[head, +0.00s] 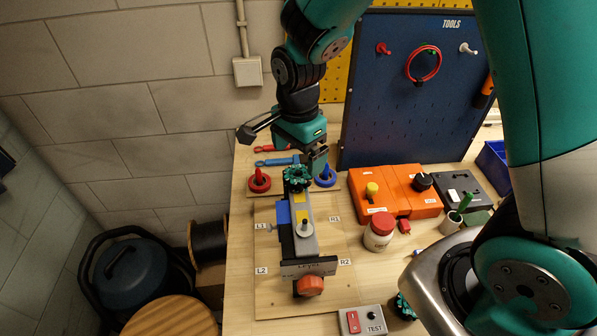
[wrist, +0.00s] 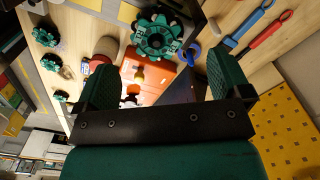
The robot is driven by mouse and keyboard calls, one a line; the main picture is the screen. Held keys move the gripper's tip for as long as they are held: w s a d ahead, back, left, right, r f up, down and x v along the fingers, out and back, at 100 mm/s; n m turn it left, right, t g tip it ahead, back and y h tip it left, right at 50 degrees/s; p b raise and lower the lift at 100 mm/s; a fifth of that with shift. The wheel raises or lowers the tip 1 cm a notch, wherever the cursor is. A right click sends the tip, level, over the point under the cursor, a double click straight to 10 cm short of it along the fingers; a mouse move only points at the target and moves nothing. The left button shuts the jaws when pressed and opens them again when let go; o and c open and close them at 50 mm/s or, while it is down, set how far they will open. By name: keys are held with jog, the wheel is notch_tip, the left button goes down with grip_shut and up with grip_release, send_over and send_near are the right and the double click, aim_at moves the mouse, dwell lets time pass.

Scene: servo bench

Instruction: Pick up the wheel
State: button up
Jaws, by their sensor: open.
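A dark green toothed wheel (head: 296,178) sits at the far end of the grey lever fixture (head: 305,243) on the wooden board. In the wrist view the wheel (wrist: 155,38) lies beyond my fingertips, between them across the picture. My gripper (head: 314,165) is just behind and above the wheel in the head view. In the wrist view my gripper (wrist: 160,62) has its two green fingers wide apart with nothing held. I cannot tell whether a finger touches the wheel. Another green wheel (head: 403,306) is at the front right, partly hidden by my arm.
A red ring post (head: 259,181) and a blue ring post (head: 325,177) flank the wheel. Red and blue wrenches (head: 277,161) lie behind. An orange box (head: 410,207), a red-capped jar (head: 379,235) and a blue tool panel (head: 385,130) stand to the right.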

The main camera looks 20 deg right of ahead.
jog(key=shift+s+d+f+p, duration=0.1)
jog(key=shift+f+p, duration=0.6)
jog(key=shift+f, duration=0.7)
jog(key=shift+d+f+p, duration=0.1)
jog(key=shift+f+p, duration=0.55)
jog(key=shift+f, duration=0.75)
jog(key=c, duration=1.2)
notch_tip(320, 180, up, 19)
jog(key=b, duration=0.4)
jog(key=p, duration=0.7)
send_over(300, 173)
notch_tip(300, 173, down, 10)
jog(key=shift+s+f+b, duration=0.1)
jog(key=shift+f+b, duration=2.1)
jog(key=shift+f, duration=0.15)
